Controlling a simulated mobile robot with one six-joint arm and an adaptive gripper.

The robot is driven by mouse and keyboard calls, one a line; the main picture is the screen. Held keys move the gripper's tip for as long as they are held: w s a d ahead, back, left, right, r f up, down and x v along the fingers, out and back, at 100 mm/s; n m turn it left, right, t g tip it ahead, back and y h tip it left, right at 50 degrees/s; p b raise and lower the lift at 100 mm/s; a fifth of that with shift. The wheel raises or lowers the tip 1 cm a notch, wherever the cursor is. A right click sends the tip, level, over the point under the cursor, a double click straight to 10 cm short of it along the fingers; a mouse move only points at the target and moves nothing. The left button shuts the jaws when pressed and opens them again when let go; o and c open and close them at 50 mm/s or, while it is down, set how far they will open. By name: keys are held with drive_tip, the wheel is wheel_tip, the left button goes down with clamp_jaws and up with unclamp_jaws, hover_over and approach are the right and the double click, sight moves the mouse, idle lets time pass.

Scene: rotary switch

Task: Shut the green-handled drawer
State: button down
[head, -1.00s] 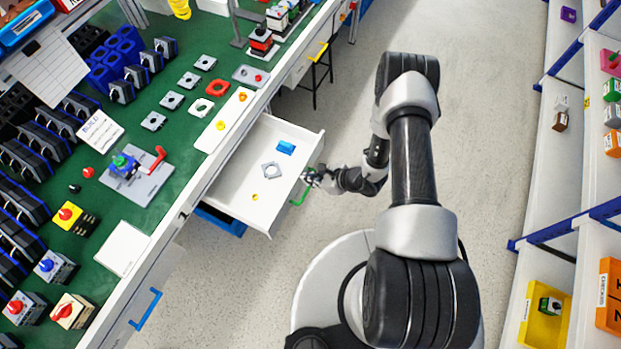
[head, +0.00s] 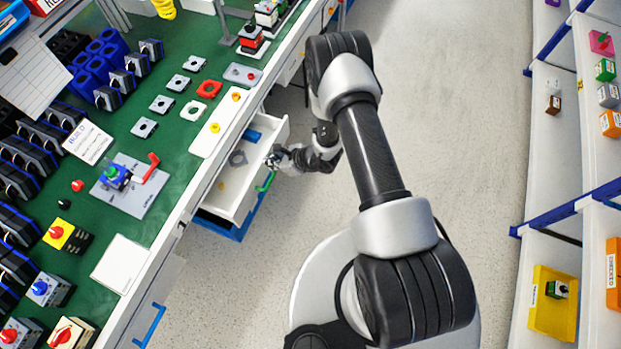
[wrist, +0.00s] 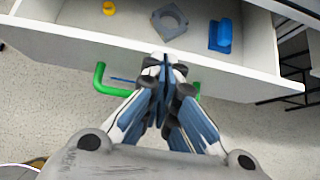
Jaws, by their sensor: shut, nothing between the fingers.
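The white drawer with the green handle stands partly open under the green workbench; its front panel (head: 262,181) faces my arm. The green handle (head: 266,181) is on that front, and it also shows in the wrist view (wrist: 103,80). My gripper (head: 275,160) is shut and empty. In the wrist view my gripper (wrist: 164,62) is at the drawer front, over the middle of the handle and hiding part of it; I cannot tell exact contact. Inside the drawer lie a grey square plate (wrist: 169,20), a blue part (wrist: 223,34) and a small yellow knob (wrist: 109,8).
A blue bin (head: 220,225) shows beneath the drawer. Another drawer with a blue handle (head: 150,326) is nearer. Shelves with bins (head: 555,290) stand at the right; the floor between is clear.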

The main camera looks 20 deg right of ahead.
drive_tip(key=w+a+b, duration=0.2)
drive_tip(key=w+a, duration=0.2)
drive_tip(key=a, duration=0.1)
drive_tip(key=shift+w+a, duration=0.15)
drive_tip(key=shift+a, duration=0.05)
